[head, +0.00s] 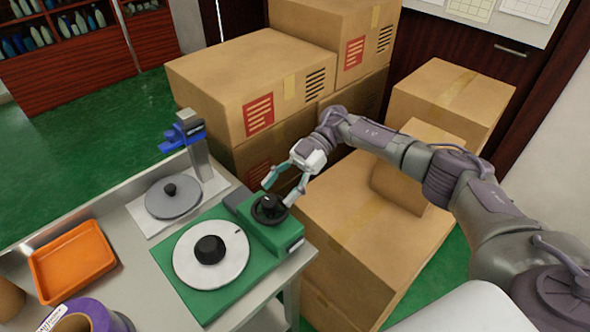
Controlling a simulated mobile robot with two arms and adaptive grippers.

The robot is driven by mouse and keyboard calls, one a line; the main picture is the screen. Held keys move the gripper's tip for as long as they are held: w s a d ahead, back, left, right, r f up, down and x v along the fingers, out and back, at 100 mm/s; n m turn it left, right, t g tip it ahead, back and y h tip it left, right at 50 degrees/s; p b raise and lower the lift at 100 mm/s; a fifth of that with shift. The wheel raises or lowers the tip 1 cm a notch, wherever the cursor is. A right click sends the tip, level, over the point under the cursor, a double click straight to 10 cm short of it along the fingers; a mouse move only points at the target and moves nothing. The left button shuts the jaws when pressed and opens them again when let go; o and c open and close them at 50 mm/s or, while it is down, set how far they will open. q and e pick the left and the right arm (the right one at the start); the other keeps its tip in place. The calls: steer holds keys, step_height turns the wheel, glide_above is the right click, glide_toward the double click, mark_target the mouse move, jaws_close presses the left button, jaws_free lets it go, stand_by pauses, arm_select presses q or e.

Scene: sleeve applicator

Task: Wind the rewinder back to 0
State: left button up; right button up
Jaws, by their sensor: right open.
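The green rewinder (175,277) stands at the right end of the metal table. It carries a white disc (186,262) with a black hub (209,250). A black knob (269,209) sits on its raised green block at the back right. My right gripper (278,193) comes in from the right and is open, with its teal fingers spread just above and around the back of the knob. I cannot tell whether the fingers touch the knob. The disc has a small dark mark near its right edge; no readable number shows. My left gripper is not in view.
A grey disc (172,198) with a black knob and a blue-topped post (184,132) stand behind the rewinder. An orange tray (72,262) and a purple roll (88,317) are at the left. Stacked cardboard boxes (345,225) crowd the table's right side.

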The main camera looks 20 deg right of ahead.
steer(key=v, duration=0.8)
steer(key=shift+d, duration=0.1)
